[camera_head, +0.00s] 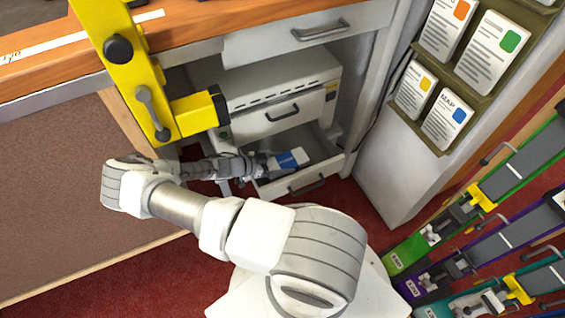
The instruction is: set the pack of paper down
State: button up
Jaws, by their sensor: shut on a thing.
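The pack of paper (289,158), blue and white, is at the open lower drawer (330,168) of the grey cabinet under the bench. My gripper (266,163) is shut on the left end of the pack. My arm reaches in from the left, and the fingers are small and dark in this view. The pack is over or inside the drawer; I cannot tell whether it touches the drawer floor. The pack's left end is hidden by my gripper.
A closed drawer (282,113) sits just above the open one, under the wooden bench top (200,22). A yellow clamp-like frame (122,50) stands at the left. Red carpet covers the floor.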

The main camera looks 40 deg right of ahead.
jog(key=shift+f, duration=0.55)
jog(key=o, duration=1.5)
jog(key=shift+c, duration=0.2)
jog(key=shift+r, duration=0.1)
jog(key=shift+r, duration=0.35)
jog(key=p+v, duration=0.2)
jog(key=v, duration=0.5)
jog(key=shift+a+r, duration=0.2)
jog(key=shift+a, duration=0.1)
